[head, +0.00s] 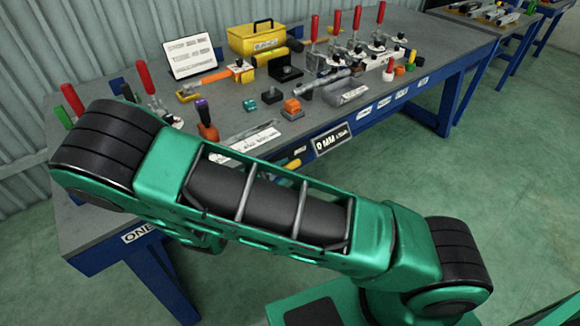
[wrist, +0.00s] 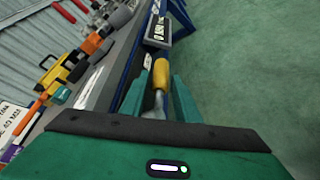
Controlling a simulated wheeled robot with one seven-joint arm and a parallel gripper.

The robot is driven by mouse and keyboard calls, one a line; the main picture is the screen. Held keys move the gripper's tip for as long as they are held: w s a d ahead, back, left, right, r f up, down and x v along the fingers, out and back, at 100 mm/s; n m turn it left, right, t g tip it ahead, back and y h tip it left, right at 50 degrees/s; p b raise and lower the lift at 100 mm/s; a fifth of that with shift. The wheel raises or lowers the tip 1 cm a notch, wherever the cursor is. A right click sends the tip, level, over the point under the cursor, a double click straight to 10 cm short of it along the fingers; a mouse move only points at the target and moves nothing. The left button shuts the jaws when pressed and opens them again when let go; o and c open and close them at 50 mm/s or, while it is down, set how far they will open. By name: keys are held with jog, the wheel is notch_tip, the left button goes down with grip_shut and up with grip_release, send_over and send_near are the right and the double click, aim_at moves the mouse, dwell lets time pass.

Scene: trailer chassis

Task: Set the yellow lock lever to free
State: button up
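The yellow lock lever (wrist: 160,74) shows in the wrist view as a rounded yellow handle with a pale metal part below it, beside the bench's front edge. My gripper (wrist: 160,82) has its two green fingers on either side of the handle. Gaps show between the handle and the fingers, so it looks open around the lever and not clamped. I cannot tell if a finger touches it.
The grey-topped blue workbench (head: 400,60) carries several red-handled clamps, a yellow toolbox (head: 258,39), a white sign (head: 191,55) and an orange block (head: 292,107). The green floor (head: 480,190) in front is clear.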

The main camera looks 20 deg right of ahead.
aim_at(290, 167)
jog(key=shift+x, duration=1.6)
